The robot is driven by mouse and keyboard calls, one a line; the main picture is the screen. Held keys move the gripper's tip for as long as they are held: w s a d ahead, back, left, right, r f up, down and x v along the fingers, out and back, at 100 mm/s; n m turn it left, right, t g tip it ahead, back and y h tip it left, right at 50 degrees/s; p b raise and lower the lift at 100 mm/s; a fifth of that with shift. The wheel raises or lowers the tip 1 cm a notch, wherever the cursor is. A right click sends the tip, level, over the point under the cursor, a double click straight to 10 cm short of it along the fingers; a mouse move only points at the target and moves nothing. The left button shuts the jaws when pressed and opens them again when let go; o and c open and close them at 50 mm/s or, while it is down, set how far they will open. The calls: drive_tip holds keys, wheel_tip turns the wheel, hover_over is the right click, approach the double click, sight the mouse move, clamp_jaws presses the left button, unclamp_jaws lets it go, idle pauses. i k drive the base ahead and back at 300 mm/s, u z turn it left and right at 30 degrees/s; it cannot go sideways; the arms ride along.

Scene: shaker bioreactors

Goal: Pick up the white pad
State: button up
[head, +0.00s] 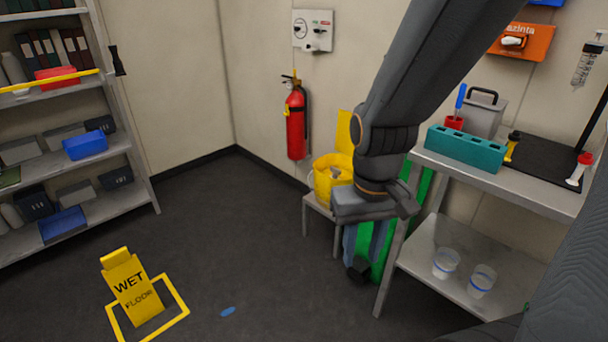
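I cannot make out a white pad in the head view; it may be hidden or out of the picture. My gripper (366,240) points down at the end of my arm, in front of a green bin and beside a small grey stool. Its fingertips are dark and small against the background, so their opening is unclear. I see nothing white held in it.
A steel bench (520,182) at right carries a teal rack (465,150) and a grey container (484,115). Cups (446,263) stand on its lower shelf. A yellow bucket (331,180) sits on the stool. A yellow wet-floor sign (132,288) stands on open floor at left.

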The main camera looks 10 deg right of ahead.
sight(336, 172)
drive_tip(key=u, duration=0.6)
drive_tip(key=i, duration=1.45)
drive_tip(key=z, duration=0.4)
drive_tip(key=i, duration=1.4)
drive_tip(key=z, duration=0.85)
